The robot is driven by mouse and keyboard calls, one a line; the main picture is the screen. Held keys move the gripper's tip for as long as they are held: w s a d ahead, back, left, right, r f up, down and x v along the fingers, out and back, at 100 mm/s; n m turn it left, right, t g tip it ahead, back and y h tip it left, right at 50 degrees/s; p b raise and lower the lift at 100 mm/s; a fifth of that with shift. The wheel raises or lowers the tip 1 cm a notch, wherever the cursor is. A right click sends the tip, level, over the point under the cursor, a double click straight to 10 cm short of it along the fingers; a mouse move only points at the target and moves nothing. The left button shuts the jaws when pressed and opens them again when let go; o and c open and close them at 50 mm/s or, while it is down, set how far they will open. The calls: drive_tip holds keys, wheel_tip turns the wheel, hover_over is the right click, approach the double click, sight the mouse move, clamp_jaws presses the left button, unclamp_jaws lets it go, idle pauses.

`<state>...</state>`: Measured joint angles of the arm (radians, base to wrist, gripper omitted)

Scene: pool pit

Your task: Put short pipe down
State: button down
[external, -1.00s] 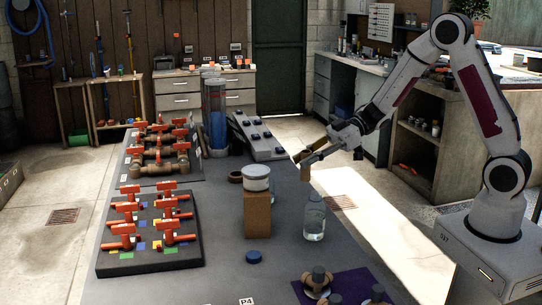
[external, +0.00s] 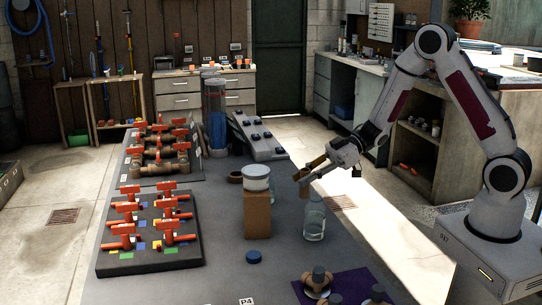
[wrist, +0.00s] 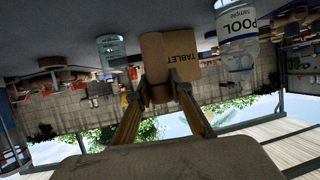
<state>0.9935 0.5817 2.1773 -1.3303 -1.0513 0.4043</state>
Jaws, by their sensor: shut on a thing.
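My gripper (external: 305,177) is shut on the short pipe (external: 303,189), a small tan-brown piece, above the grey table's right part. In the external view the pipe shows just above and behind the clear bottle (external: 314,224); I cannot tell the gap to the table. In the upside-down wrist view, the two yellowish fingers of my gripper (wrist: 156,86) hold the brown pipe (wrist: 158,93) between their tips. A brown block marked TABLET (wrist: 180,48) shows beyond it and overlaps its outline.
A bottle marked POOL sample (wrist: 237,28) and a clear jar (wrist: 111,50) flank the block in the wrist view. Red-handled valve racks (external: 150,255) fill the left side. Table around the blue cap (external: 254,257) is clear.

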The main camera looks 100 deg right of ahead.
sight(305, 189)
drive_tip(key=shift+f, duration=0.25)
drive_tip(key=shift+f, duration=0.1)
drive_tip(key=shift+f, duration=1.8)
drive_tip(key=shift+f, duration=0.1)
drive_tip(key=c, duration=1.8)
unclamp_jaws()
drive_tip(key=shift+s+r, duration=0.1)
drive_tip(key=shift+r, duration=0.1)
drive_tip(key=shift+v, duration=5.9)
